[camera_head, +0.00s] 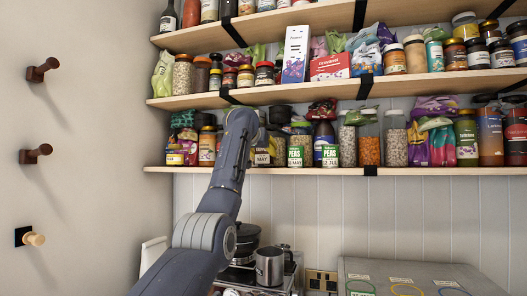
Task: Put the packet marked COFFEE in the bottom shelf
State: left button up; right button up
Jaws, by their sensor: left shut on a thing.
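My left arm rises from the bottom left, and its end with the left gripper (243,122) is up at the bottom shelf (330,171), left of its middle. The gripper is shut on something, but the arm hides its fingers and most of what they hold. A dark item with a yellow label (262,157) shows just right of the arm; I cannot tell if it is held or stands on the shelf. I cannot read COFFEE on any packet. My right gripper is not in view.
The bottom shelf is crowded with jars, cans (295,156) and packets (441,145). Two fuller shelves are above. Below are a metal mug (270,266), a coffee maker (246,240) and a grey box top (410,275). Wall pegs (36,155) stick out at left.

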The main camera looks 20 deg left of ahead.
pick_arm(q)
jog(key=shift+f, duration=0.65)
jog(key=o, duration=1.3)
jog(key=shift+o, duration=0.2)
jog(key=shift+s, duration=0.15)
jog(key=v, duration=0.7)
jog(key=shift+s, duration=0.25)
jog(key=shift+s+d+r, duration=0.1)
jog(key=shift+s+r, duration=0.05)
dwell(0.5)
jog(key=s+d, duration=0.3)
jog(key=s, duration=1.8)
jog(key=shift+s, duration=0.35)
dwell(0.7)
